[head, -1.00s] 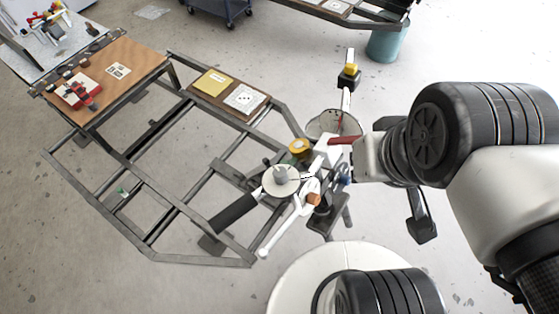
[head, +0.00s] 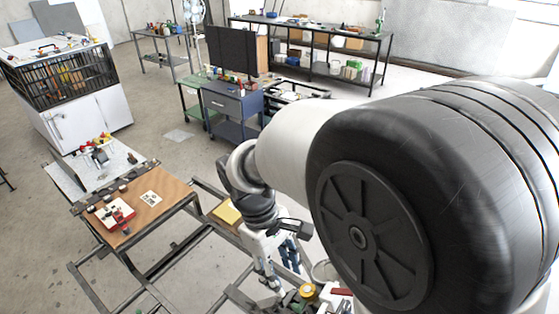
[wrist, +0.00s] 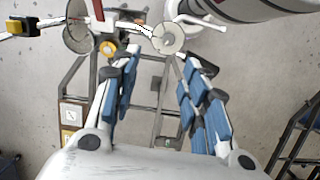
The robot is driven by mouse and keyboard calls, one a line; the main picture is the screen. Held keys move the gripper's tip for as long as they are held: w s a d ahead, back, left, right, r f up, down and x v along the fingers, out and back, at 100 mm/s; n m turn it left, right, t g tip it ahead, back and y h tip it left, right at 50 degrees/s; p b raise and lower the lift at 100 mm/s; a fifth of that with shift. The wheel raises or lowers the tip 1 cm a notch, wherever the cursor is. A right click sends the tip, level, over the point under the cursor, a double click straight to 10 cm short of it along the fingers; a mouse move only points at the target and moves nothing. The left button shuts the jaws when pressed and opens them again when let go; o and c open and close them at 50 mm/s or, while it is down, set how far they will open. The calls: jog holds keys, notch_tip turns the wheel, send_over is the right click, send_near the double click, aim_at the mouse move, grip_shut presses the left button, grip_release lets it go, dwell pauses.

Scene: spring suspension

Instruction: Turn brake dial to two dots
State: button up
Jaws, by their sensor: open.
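My gripper (head: 283,256) is open and empty, pointing down over the frame assembly. In the wrist view its blue-padded fingers (wrist: 163,62) stand wide apart. A pale round disc with a grey hub (wrist: 168,38) lies beyond the fingertips, roughly in line with the gap. A yellow ringed knob (wrist: 108,48) is to its left, near the left finger; it also shows in the head view (head: 307,291). I cannot tell which of these is the brake dial. No dot marks can be read on either. My arm hides part of the assembly in the head view.
A red bar (wrist: 98,10) and a yellow block (wrist: 14,26) are at the wrist view's upper left. Dark rails (wrist: 160,75) run below my gripper. A wooden board (head: 173,196) with a white card and red part is left.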

jog(key=shift+n+g+h, duration=0.3)
jog(key=shift+n+h, duration=0.2)
jog(key=shift+n, duration=0.3)
jog(key=a+x, duration=0.1)
jog(key=x, duration=0.4)
jog(key=a+p+x, duration=0.1)
jog(key=x, duration=0.5)
jog(key=f+p+x, duration=0.1)
jog(key=x, duration=0.5)
jog(key=shift+s+a+r, duration=0.1)
jog(key=shift+s+a, duration=0.1)
jog(key=shift+a, duration=0.25)
grip_shut()
